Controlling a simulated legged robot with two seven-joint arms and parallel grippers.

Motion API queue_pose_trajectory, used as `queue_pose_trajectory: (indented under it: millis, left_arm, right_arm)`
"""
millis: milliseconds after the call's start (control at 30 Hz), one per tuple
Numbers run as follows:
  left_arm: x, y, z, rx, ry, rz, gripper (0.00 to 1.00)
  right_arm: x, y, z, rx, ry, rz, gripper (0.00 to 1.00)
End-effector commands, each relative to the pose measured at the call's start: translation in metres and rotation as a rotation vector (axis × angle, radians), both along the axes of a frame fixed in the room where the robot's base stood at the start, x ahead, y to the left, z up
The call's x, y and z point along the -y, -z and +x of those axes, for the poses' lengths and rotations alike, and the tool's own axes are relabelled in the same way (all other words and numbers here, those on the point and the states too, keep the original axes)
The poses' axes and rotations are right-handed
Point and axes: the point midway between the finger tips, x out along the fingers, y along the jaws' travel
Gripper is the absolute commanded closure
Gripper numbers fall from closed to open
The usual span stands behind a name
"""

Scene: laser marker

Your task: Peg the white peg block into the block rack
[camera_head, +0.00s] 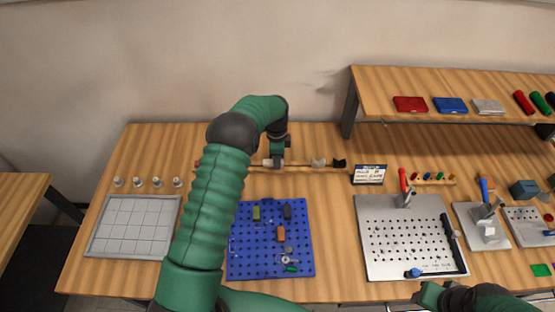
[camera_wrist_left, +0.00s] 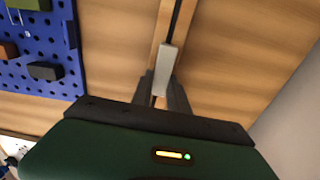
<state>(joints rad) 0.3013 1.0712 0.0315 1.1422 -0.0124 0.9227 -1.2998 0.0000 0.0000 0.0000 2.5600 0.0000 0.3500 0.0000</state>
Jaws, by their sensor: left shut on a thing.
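The block rack (camera_head: 300,168) is a long narrow wooden strip with a dark line along it at the back of the table. It also shows in the left wrist view (camera_wrist_left: 163,25). My left gripper (camera_head: 278,163) reaches down at the rack from above. It is shut on the white peg block (camera_wrist_left: 164,66), which lies in line with the rack's dark groove in the left wrist view. I cannot tell if the block touches the rack or is seated in it. A light block (camera_head: 318,163) and a black block (camera_head: 340,163) stand at the rack's right end.
A blue pegboard (camera_head: 270,250) with several small blocks lies in front of the rack. A grey tray (camera_head: 100,245) is at the left, and a metal perforated plate (camera_head: 375,255) at the right. A shelf (camera_head: 450,100) stands at the back right. A small sign (camera_head: 369,175) stands near the rack's right end.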

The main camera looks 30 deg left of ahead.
Motion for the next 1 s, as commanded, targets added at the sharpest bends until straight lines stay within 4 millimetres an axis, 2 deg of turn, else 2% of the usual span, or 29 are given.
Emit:
queue_pose_trajectory:
  millis: [467,500,667,1000]
  left_arm:
    - [-0.0001,0.0078,0.0001,0.000,0.000,0.000,1.00]
    - [-0.0002,0.0077,0.0001,0.000,0.000,0.000,0.78]
    - [0.0002,0.0083,-0.0002,-0.002,0.000,0.000,0.57]
    - [0.0014,0.0102,-0.0022,-0.007,0.000,-0.003,0.55]
  right_arm:
    - [0.0000,0.0045,0.0000,0.000,0.000,0.000,0.64]
    - [0.0000,0.0042,0.0000,0.000,0.000,0.000,0.64]
    - [0.0000,0.0041,0.0000,0.000,0.000,0.000,0.64]
    - [0.0000,0.0043,0.0000,0.000,0.000,0.000,0.64]
